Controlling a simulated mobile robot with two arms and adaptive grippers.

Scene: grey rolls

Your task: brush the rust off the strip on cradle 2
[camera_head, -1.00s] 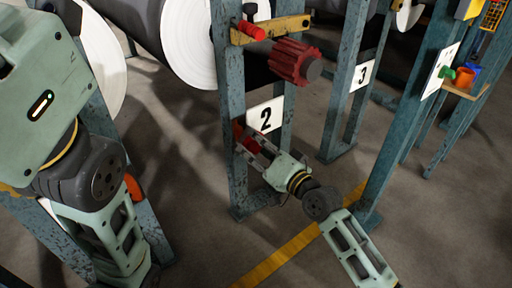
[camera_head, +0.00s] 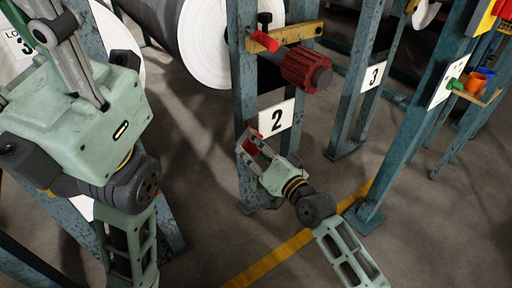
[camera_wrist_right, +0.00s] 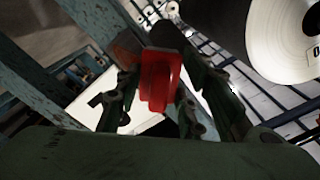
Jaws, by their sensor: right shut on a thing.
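Cradle 2 is the blue-grey worn frame (camera_head: 246,95) with the white sign "2" (camera_head: 276,119). My right gripper (camera_head: 252,145) is low at this frame, just below and left of the sign. It is shut on a red block-like tool, probably the brush (camera_wrist_right: 158,80), with a dark part at its far end. A rusty brown patch, probably the strip (camera_wrist_right: 126,44), shows just left of the tool's end in the wrist view. I cannot tell whether they touch. My left gripper (camera_head: 58,30) is high at the left edge; its opening is unclear.
A large white-ended roll (camera_head: 207,45) hangs left of cradle 2. A yellow bracket (camera_head: 290,34) with a red handle (camera_head: 265,41) and a red ribbed knob (camera_head: 307,69) stick out above the sign. A shelf with coloured cups (camera_head: 480,82) is at right.

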